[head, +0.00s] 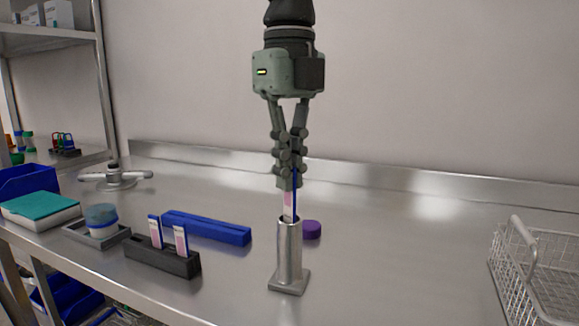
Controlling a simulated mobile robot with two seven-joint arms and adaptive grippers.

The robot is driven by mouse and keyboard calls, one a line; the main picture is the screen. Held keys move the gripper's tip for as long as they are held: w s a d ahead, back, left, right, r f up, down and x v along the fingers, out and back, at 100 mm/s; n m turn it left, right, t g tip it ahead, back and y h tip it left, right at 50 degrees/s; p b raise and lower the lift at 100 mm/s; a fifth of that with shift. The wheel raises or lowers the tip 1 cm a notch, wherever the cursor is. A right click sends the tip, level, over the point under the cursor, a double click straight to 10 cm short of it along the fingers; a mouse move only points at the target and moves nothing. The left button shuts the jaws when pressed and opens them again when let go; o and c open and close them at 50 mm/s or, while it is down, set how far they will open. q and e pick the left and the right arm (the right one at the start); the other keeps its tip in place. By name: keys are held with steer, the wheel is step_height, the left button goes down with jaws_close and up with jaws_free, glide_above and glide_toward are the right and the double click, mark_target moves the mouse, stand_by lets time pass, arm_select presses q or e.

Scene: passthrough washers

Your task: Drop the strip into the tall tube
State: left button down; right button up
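The strip (288,204), white and pink with a blue edge, is held upright in my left gripper (289,186). The gripper points straight down and is shut on the strip's upper part. The tall tube (289,255) is a metal cylinder on a square foot, standing upright on the steel bench. The strip's lower end is at the tube's mouth, and its tip is hidden or just above the rim; I cannot tell how far inside it is. The gripper fingers are above the rim. My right gripper is not in view.
A black rack (150,260) holds two similar strips (181,240) at the left. A blue block (207,227) lies behind it. A purple cap (312,229) sits behind the tube. A wire basket (531,270) stands at the right. The bench between tube and basket is clear.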

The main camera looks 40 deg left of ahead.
arm_select(q)
steer(key=shift+f+b, duration=1.35)
steer(key=shift+f, duration=0.4)
steer(key=c, duration=1.6)
jaws_free()
steer(key=shift+c, duration=0.2)
steer(key=shift+o, duration=0.4)
steer(key=o, duration=0.4)
steer(key=shift+r, duration=0.1)
steer(key=shift+r+p, duration=1.8)
steer(key=shift+r, duration=0.45)
steer(key=shift+r+p, duration=0.55)
steer(key=shift+r, duration=0.65)
